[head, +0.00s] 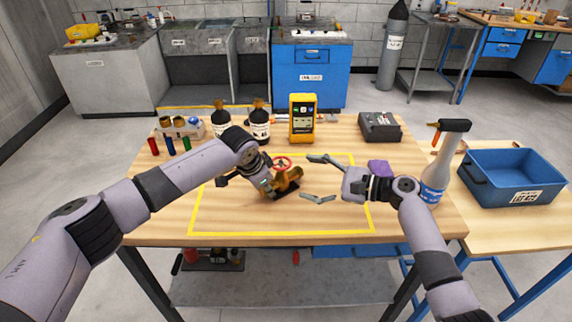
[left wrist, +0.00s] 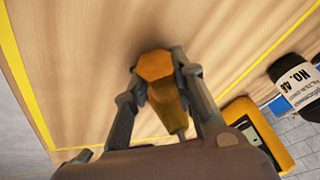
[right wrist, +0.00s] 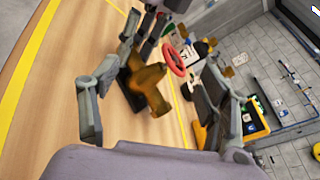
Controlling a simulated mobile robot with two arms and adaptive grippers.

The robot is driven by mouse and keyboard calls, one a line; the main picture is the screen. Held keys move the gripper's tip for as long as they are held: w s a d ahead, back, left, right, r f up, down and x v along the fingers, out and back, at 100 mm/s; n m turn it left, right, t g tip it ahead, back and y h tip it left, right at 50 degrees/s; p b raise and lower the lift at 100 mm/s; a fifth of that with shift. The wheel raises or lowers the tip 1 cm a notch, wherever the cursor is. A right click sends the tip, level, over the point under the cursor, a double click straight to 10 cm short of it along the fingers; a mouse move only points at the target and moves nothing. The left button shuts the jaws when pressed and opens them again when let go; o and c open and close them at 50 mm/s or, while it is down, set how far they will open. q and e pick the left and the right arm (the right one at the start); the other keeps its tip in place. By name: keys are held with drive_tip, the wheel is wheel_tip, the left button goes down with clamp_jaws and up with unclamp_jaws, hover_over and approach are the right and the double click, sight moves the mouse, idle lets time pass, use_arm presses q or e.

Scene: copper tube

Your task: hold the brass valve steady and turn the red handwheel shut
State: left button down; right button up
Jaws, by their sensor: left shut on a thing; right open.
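The brass valve (head: 292,178) sits on a dark base on the table inside the yellow outline. Its red handwheel (head: 282,163) is at its upper side. My left gripper (head: 268,185) is shut on the valve's left end, and the left wrist view shows the brass end (left wrist: 157,68) between its fingers. My right gripper (head: 320,179) is open just right of the valve, its fingers apart and empty. In the right wrist view the valve (right wrist: 148,88) and handwheel (right wrist: 175,62) appear between the open fingers. Part of the valve is hidden by my left gripper in the head view.
Behind the valve stand two dark bottles (head: 259,122), a yellow meter (head: 302,118) and a dark box (head: 380,126). A purple block (head: 378,167) and a spray bottle (head: 440,170) are to the right. The front of the outlined area is clear.

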sight(284, 165)
drive_tip(key=d+m+t, duration=0.1)
drive_tip(key=m, duration=0.2)
drive_tip(key=d+m+t, duration=0.1)
drive_tip(key=m, duration=0.2)
drive_tip(key=d+m+t, duration=0.1)
drive_tip(key=m, duration=0.1)
drive_tip(key=shift+s+d+f+m, duration=0.15)
drive_tip(key=shift+d+f+m, duration=0.1)
drive_tip(key=shift+f+m, duration=0.15)
drive_tip(key=shift+a, duration=0.15)
drive_tip(key=x, duration=1.1)
drive_tip(key=shift+a+r, duration=0.1)
drive_tip(key=shift+a, duration=0.1)
drive_tip(key=shift+c, duration=0.2)
drive_tip(key=c, duration=1.1)
drive_tip(key=shift+a+m+t+h, duration=0.15)
drive_tip(key=shift+m+t+h, duration=0.65)
drive_tip(key=shift+m+t, duration=0.4)
drive_tip(key=shift+c, duration=0.2)
drive_tip(key=shift+m+t+h, duration=1.3)
drive_tip(key=shift+t+h, duration=0.1)
drive_tip(key=shift+h, duration=0.1)
drive_tip(key=o, duration=1.2)
